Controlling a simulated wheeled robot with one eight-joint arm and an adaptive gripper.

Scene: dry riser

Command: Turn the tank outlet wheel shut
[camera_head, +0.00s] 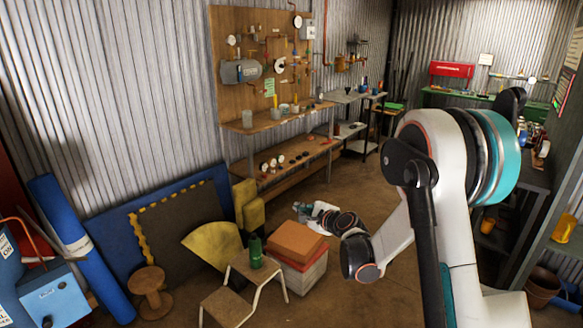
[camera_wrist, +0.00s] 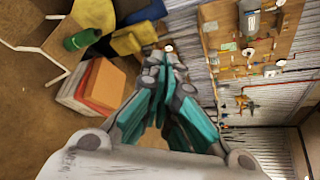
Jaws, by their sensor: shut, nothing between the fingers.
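A grey tank (camera_head: 241,71) is mounted on the wooden board on the back wall, and a small pale round wheel (camera_head: 280,65) sits just right of it. I cannot tell for sure that this is the outlet wheel, or how far it is turned. My gripper (camera_head: 303,209) is low in front of the bench, well below and apart from the board, touching nothing that I can make out. In the wrist view my gripper (camera_wrist: 165,62) has its teal fingers together and empty. The tank also shows there (camera_wrist: 249,20), turned on its side.
The wooden board (camera_head: 225,100) carries several gauges and pipes above a bench with pots. An orange box (camera_head: 295,241), a stool with a green bottle (camera_head: 256,250) and yellow pads (camera_head: 247,205) stand near my gripper. Brown floor is open to the right of the boxes.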

